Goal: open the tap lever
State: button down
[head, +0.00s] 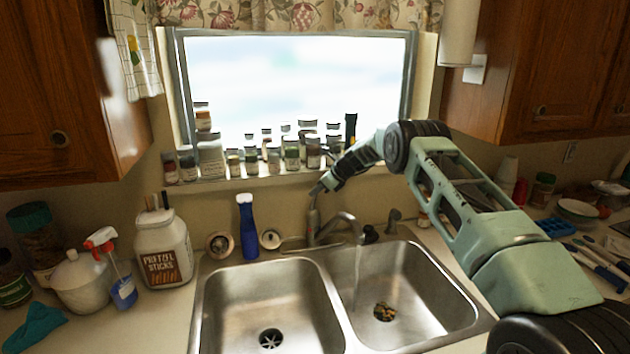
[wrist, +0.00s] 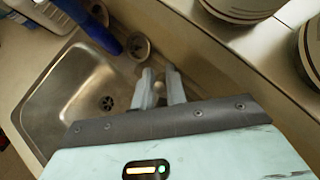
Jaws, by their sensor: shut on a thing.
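The tap (head: 313,228) stands behind the double sink, its spout (head: 347,219) curving over the right basin. A faint pale stream (head: 357,262), which looks like running water, falls from the spout. My gripper (head: 318,190) reaches down from the right onto the top of the tap, where the lever is; the fingers and arm hide most of the lever. In the wrist view my gripper (wrist: 161,80) has its two fingers close around a small pale part (wrist: 158,86), apparently the lever's end. The jaws are shut on it.
A blue bottle (head: 248,228) stands left of the tap. Several jars line the windowsill (head: 250,182) behind. A pretzel jar (head: 165,250) and spray bottle (head: 122,285) stand left. The left basin (head: 265,300) is empty; yellowish scraps (head: 384,312) lie in the right basin.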

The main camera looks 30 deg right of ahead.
jog(key=shift+w+a+g, duration=0.1)
jog(key=shift+w+g, duration=0.2)
jog(key=shift+g, duration=0.1)
jog(key=c, duration=1.4)
grip_release()
jog(key=shift+r, duration=0.15)
jog(key=b+v, duration=0.6)
jog(key=v, duration=1.1)
jog(key=shift+b, duration=0.3)
jog(key=shift+s+a+r, duration=0.1)
